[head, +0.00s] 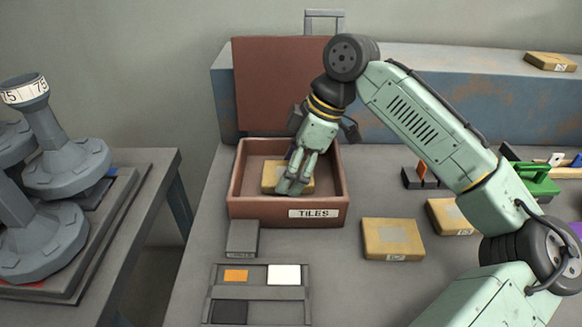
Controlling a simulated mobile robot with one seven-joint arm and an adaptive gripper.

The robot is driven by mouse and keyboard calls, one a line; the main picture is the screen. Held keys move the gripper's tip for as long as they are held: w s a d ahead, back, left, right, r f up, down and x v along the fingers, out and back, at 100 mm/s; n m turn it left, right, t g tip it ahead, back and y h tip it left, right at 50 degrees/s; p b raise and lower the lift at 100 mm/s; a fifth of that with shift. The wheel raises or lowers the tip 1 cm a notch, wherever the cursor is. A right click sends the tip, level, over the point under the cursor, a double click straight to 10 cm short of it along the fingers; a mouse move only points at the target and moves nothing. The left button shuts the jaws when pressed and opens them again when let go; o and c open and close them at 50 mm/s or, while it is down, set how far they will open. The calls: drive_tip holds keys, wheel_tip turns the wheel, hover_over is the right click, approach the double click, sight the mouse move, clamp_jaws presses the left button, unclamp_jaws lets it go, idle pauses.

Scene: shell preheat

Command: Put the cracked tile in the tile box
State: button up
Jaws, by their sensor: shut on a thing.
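The tile box (240,200) is a reddish-brown open box with a label reading TILES on its front, and a brown panel (270,85) stands upright behind it. My gripper (292,186) points down into the box and is shut on a yellow tile (270,176). The tile lies flat within the box walls, partly hidden by the fingers. I cannot tell if it touches the box floor, and no crack can be made out at this size.
Similar yellow tiles, one in the open (392,240) and one partly behind my arm (443,214), lie right of the box. Another (550,62) is on the back ledge. A grey tray (260,292) and small dark block (242,238) are in front.

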drive_tip(key=shift+f, duration=0.1)
drive_tip(key=o, duration=1.5)
drive_tip(key=shift+o, duration=0.2)
drive_tip(key=v, duration=1.2)
